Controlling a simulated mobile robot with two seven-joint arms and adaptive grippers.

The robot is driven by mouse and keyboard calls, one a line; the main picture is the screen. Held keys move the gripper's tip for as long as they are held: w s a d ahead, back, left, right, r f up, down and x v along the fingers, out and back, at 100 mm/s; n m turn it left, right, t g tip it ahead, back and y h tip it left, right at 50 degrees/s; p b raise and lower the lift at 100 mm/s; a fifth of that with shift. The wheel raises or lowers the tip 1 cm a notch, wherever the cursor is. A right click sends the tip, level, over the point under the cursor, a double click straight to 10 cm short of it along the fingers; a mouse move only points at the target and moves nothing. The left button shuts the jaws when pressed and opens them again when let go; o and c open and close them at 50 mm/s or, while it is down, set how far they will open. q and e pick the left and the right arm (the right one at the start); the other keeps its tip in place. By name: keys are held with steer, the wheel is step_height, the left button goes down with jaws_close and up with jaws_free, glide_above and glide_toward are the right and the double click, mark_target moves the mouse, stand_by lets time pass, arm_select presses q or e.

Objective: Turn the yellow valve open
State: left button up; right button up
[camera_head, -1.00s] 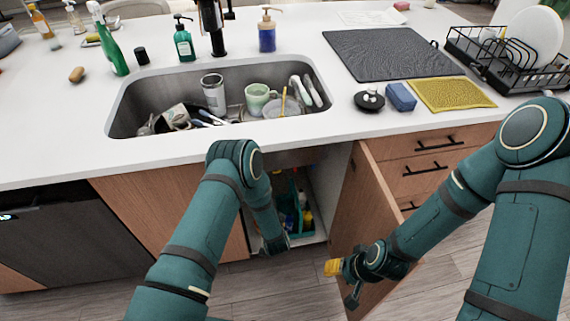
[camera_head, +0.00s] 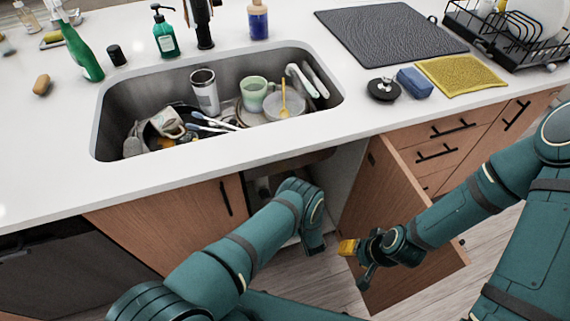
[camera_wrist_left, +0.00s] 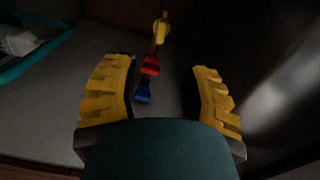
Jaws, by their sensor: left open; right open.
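In the left wrist view, a yellow valve (camera_wrist_left: 161,30) shows at the top, beyond my fingers, in the dark cabinet. A red handle (camera_wrist_left: 150,65) and a blue handle (camera_wrist_left: 143,93) lie below it in the picture. My left gripper (camera_wrist_left: 157,78) is open, its yellow-padded fingers spread on both sides of the red and blue handles. Contact with them cannot be told. In the head view my left arm reaches into the open cabinet under the sink, and its gripper is hidden. My right gripper (camera_head: 356,262) is open and empty in front of the open cabinet door (camera_head: 385,215).
The sink (camera_head: 120,100) above holds cups and utensils. The white countertop (camera_head: 60,160) overhangs the cabinet opening. In the left wrist view a teal caddy (camera_wrist_left: 38,55) stands on the cabinet floor at left, and a dark wall is at right.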

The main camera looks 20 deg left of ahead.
arm_select(q)
steer(key=b+x, duration=0.2)
steer(key=x, duration=1.1)
steer(key=shift+w+a+r+b, duration=0.1)
steer(key=shift+w+b, duration=0.25)
steer(key=shift+b, duration=0.05)
jaws_close()
